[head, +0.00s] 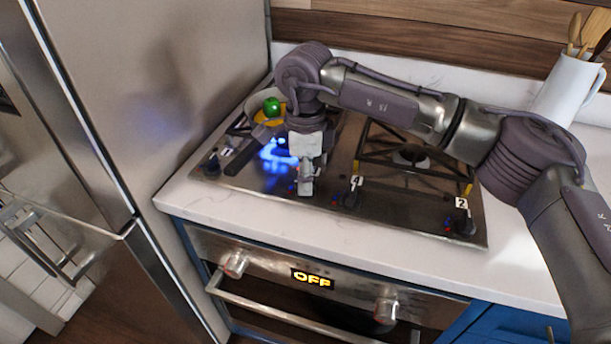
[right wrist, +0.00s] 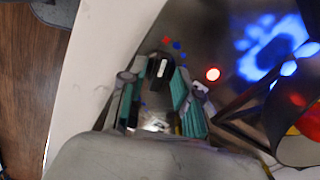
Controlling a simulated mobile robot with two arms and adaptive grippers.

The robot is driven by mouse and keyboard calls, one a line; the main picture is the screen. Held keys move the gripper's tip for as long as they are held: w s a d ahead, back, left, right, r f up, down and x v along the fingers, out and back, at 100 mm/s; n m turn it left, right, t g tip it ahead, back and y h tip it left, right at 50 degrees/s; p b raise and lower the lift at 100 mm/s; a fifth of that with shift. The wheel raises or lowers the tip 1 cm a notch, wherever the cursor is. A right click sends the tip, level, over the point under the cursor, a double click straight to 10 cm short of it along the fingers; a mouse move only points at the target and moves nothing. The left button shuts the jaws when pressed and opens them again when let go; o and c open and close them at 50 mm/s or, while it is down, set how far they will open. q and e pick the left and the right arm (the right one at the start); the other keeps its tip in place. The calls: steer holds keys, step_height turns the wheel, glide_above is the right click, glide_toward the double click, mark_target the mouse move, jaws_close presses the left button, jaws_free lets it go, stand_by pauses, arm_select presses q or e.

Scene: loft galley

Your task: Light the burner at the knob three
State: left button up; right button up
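The steel cooktop (head: 400,215) has several dark knobs along its front. Number tags 1, 4 and 2 show, from left to right. My right gripper (head: 306,186) is lowered at the front edge between tags 1 and 4, hiding the tag there. In the right wrist view, a black knob (right wrist: 160,70) with a white mark lies between the teal-padded fingers of this gripper (right wrist: 158,95). The fingers stand apart, with a gap visible beside the knob. A blue flame (head: 275,154) burns just behind the gripper; it also shows in the right wrist view (right wrist: 272,50). My left gripper is out of view.
A white utensil jug (head: 566,90) stands at the right. The oven display (head: 313,278) reads OFF. A steel fridge is on the left. A red light (right wrist: 213,73) glows near the knob.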

steer(key=shift+o, duration=0.2)
step_height(320, 180, up, 12)
stand_by(0.6)
